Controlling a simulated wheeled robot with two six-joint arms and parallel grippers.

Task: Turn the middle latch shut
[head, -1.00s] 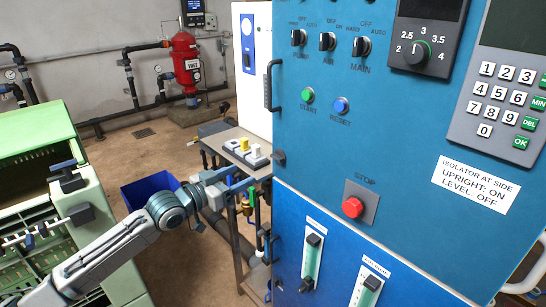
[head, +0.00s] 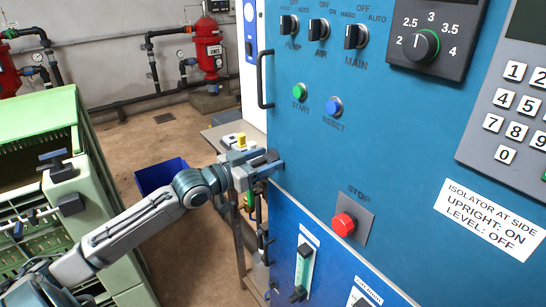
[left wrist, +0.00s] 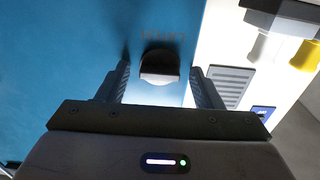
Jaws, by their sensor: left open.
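A dark, rounded latch (left wrist: 160,66) sits on the blue cabinet face in the left wrist view, with a blurred label beside it. It lies between the two spread fingers of my left gripper (left wrist: 160,88), with a gap on each side. In the head view my left gripper (head: 268,165) is at the left edge of the blue cabinet (head: 310,160), between the door handle above and the lower panel. The gripper and its fingers largely hide the latch there. I cannot tell the latch's exact turn angle. My right gripper is not in view.
A black door handle (head: 264,80) rises above my gripper on the cabinet edge. A red stop button (head: 343,224) is to the lower right. A bench with a yellow-topped part (head: 240,140) stands behind. A green crate (head: 50,130) and a blue bin (head: 161,176) are left.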

